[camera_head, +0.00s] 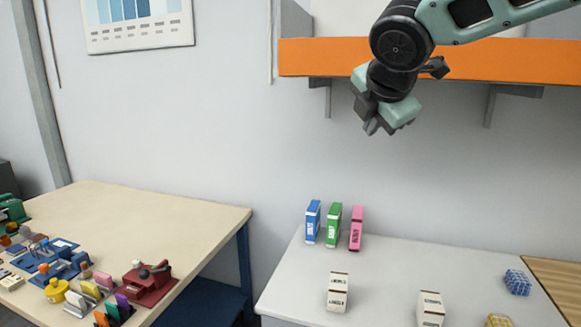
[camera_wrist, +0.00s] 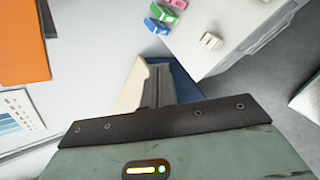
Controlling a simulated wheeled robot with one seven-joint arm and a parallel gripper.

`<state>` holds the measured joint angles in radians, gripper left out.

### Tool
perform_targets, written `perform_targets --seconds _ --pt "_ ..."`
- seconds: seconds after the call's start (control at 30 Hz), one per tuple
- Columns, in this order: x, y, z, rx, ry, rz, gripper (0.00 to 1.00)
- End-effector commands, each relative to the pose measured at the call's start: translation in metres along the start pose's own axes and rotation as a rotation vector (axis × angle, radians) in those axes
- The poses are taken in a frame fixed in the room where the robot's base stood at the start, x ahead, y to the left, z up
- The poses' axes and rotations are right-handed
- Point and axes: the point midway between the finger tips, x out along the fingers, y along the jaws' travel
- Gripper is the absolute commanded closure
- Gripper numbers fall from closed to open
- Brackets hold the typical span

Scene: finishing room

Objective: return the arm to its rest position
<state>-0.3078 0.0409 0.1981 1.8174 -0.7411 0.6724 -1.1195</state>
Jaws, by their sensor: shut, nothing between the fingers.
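My gripper (camera_head: 379,124) is raised in the upper right of the head view, in front of the wall and just under the orange shelf edge. It points down and is shut with nothing in it. In the wrist view the shut fingers (camera_wrist: 158,88) show in the middle, above the dark plate of my wrist. The arm comes in from the upper right corner of the head view. The gripper is high above the white table (camera_head: 400,262) and touches nothing there.
An orange-edged shelf (camera_head: 330,57) runs behind my arm. Blue (camera_head: 313,221), green (camera_head: 334,225) and pink (camera_head: 356,228) boxes stand on the white table with white blocks (camera_head: 338,291) before them. A wooden table (camera_head: 150,215) at left holds a red device (camera_head: 147,280) and many small items.

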Motion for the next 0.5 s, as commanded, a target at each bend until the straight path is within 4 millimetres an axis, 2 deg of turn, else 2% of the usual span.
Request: perform_targets --seconds 0.03,0.17,0.2,0.27,0.4,0.5 --pt "0.009 -0.032 -0.029 0.09 0.051 -0.053 1.0" --pt "0.014 -0.105 -0.09 0.351 0.149 -0.21 1.0" --pt "0.014 -0.129 -0.108 0.434 0.167 -0.265 1.0" --pt "0.012 -0.165 -0.133 0.559 0.184 -0.353 1.0" --pt "0.002 -0.252 -0.183 0.847 0.166 -0.572 1.0" --pt "-0.008 -0.307 -0.208 1.033 0.109 -0.714 1.0"
